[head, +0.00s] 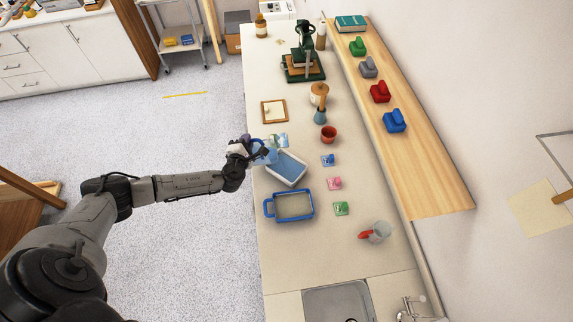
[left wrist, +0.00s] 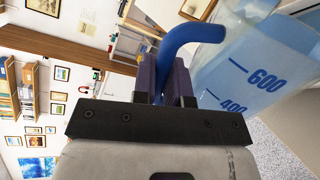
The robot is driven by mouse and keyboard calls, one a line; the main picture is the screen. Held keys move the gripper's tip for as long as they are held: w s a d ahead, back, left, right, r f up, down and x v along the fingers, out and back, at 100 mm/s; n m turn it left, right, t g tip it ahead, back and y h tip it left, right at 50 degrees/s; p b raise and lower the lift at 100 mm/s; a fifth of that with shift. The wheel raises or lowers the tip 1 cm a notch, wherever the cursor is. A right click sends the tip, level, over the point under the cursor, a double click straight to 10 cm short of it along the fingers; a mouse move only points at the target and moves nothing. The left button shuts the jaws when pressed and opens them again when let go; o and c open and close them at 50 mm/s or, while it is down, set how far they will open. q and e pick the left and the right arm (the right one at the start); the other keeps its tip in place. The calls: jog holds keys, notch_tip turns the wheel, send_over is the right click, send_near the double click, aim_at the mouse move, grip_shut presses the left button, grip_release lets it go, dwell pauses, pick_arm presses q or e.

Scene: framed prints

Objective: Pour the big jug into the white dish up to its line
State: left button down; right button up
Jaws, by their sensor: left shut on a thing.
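The big jug (head: 266,153) is clear with a blue handle. My left gripper (head: 248,150) is shut on the jug's handle, which also shows in the left wrist view (left wrist: 190,36). There the jug wall (left wrist: 236,72) bears blue marks 400 and 600, with pale blue inside. My right gripper is not in view.
A red-handled jug (head: 379,232) is near the sink (head: 338,300). A framed piece (head: 274,111) lies beyond.

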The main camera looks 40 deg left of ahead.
pick_arm(q)
jog(key=shift+d+r, duration=0.1)
jog(key=shift+r, duration=0.1)
dwell(0.4)
jog(key=shift+w+r, duration=0.1)
jog(key=shift+w, duration=0.05)
jog(key=shift+d+m+p, duration=0.15)
jog(key=shift+m+p, duration=0.15)
jog(key=shift+p, duration=0.05)
jog(key=shift+r, duration=0.1)
jog(key=shift+d, duration=0.15)
jog(key=shift+w, duration=0.2)
